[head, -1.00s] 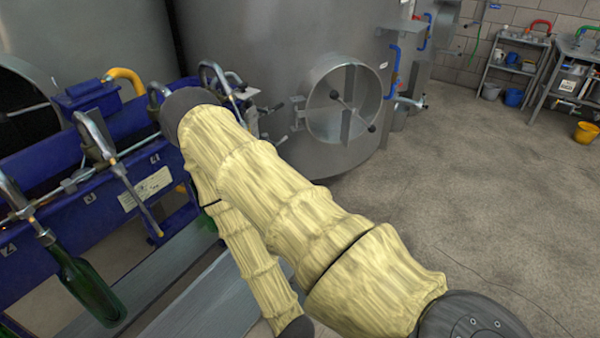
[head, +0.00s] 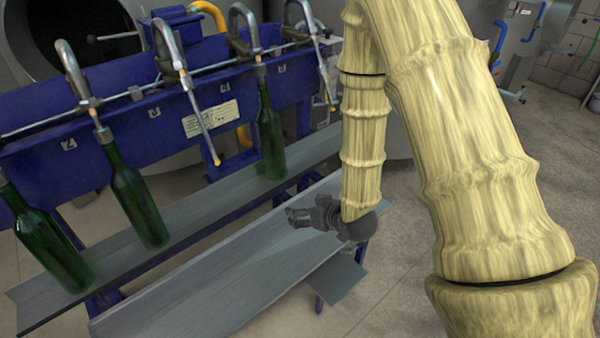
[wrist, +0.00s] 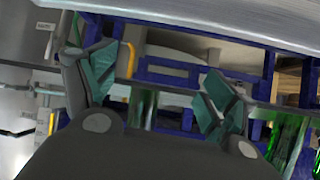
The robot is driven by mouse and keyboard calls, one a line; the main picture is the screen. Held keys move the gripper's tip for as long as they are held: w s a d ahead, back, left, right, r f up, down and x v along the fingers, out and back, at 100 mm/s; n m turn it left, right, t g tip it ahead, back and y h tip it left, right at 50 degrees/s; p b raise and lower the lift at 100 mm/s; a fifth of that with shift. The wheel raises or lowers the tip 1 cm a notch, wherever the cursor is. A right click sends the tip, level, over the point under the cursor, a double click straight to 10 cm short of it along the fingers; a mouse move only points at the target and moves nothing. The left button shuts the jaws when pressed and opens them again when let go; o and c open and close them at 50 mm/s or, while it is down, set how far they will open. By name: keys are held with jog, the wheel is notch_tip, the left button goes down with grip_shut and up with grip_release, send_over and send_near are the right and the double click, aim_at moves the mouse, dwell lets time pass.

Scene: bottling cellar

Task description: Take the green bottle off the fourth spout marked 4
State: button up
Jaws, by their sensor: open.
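In the head view several green bottles stand along the blue filler. The bottle (head: 271,140) on the right stands upright with its neck at a spout (head: 258,58); the small plate just left of that spout (head: 223,87) seems to read 4, though it is tiny. My gripper (head: 290,216) is in front of and below this bottle, over the lower grey board, pointing left. It is open and empty, apart from the bottle. Green glass (wrist: 290,135) shows at the right edge there.
Two more green bottles (head: 138,205) (head: 52,245) stand to the left on the grey shelf (head: 200,222). The spout between the middle and right bottles has a bare tube (head: 198,105) slanting down. A second grey board (head: 235,262) runs in front. Open floor lies at the right.

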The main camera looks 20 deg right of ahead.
jog(key=w+r+n+t+y+b, duration=0.1)
jog(key=w+r+t+b, duration=0.15)
jog(key=w+r, duration=0.25)
jog(key=n+t+y+b, duration=0.1)
jog(key=t+y+b, duration=0.1)
jog(key=b, duration=0.1)
send_near(279, 145)
jog(key=shift+b+x, duration=1.25)
jog(key=shift+x, duration=3.85)
jog(key=shift+w+a, duration=0.2)
jog(key=shift+w, duration=0.3)
jog(key=shift+w+f, duration=0.1)
jog(key=shift+p+x, duration=0.35)
jog(key=shift+x, duration=0.7)
